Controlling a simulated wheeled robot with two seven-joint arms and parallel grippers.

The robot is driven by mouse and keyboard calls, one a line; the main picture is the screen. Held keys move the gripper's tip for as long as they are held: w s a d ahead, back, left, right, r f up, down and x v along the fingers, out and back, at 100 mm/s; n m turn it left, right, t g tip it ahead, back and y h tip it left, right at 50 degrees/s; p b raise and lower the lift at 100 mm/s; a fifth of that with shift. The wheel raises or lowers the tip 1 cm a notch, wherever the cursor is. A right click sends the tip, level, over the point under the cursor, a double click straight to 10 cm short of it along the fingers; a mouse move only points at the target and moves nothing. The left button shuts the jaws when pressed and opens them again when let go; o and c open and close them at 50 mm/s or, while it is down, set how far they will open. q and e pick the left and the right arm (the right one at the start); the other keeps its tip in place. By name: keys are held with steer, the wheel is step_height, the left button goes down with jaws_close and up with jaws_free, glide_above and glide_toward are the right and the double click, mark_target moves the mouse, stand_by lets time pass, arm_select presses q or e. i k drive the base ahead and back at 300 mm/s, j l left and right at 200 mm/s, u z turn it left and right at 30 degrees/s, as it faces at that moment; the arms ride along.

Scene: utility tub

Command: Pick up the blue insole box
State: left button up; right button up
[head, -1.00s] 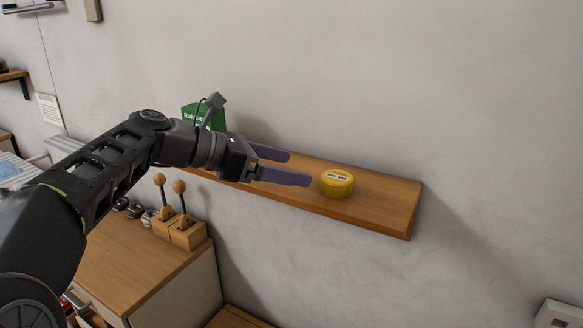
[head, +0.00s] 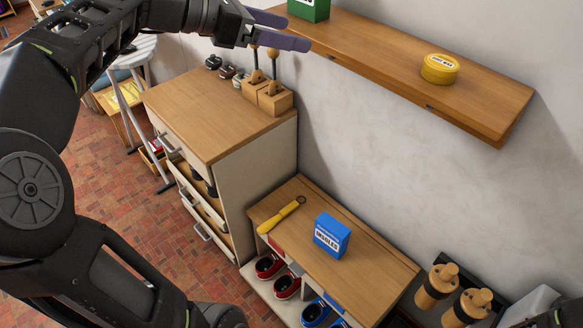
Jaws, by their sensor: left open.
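The blue insole box (head: 331,236) stands upright on the low wooden bench (head: 372,284), with white lettering on its front. My left gripper (head: 296,32) is open and empty at the top of the view, near the left part of the wall shelf. It is well above and apart from the blue box.
A yellow-handled tool (head: 282,214) lies left of the box. Shoes (head: 287,285) sit under the bench. A drawer cabinet (head: 215,135) stands to the left. The wall shelf (head: 480,101) holds a yellow tin (head: 440,69) and a green box (head: 309,9).

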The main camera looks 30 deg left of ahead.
mark_target(333, 236)
steer(key=u, duration=0.7)
